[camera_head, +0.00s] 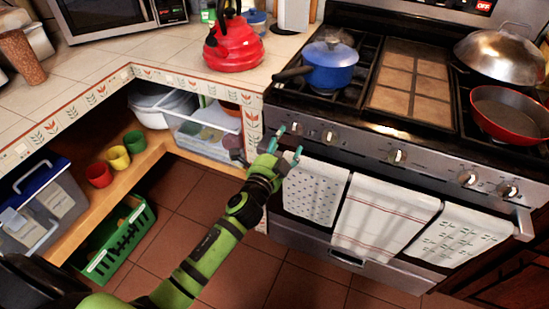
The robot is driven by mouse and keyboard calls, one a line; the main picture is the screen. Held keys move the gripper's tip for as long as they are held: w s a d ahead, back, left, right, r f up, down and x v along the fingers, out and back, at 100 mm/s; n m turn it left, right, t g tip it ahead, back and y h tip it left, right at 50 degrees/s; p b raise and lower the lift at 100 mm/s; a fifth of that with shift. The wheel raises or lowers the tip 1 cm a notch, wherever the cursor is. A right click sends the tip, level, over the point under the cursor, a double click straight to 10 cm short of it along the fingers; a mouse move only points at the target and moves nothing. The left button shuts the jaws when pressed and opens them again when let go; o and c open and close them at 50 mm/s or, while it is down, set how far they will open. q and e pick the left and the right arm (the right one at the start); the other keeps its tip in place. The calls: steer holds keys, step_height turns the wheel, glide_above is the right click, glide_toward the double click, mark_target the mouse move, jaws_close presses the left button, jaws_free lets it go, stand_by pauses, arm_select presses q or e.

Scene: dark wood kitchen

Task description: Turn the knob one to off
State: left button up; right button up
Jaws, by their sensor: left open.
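The stove front (430,167) carries a row of several round metal knobs. The leftmost knob (296,127) is at the panel's left end, and another knob (328,137) is just right of it. I cannot read the setting of any knob. My left gripper (289,142) is open and empty, its teal fingertips spread just below and left of the leftmost knob. I cannot tell whether a fingertip touches the panel. My right gripper is not in view.
Towels (315,190) hang on the oven handle just below the knobs. A blue pot (330,65) stands on the stove top, its handle pointing left. A red kettle (233,45) stands on the counter. Open shelves with cups and a green crate (118,240) are at left.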

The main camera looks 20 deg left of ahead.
arm_select(q)
steer(key=s, duration=0.6)
steer(key=shift+s+a, duration=0.15)
steer(key=shift+s, duration=0.2)
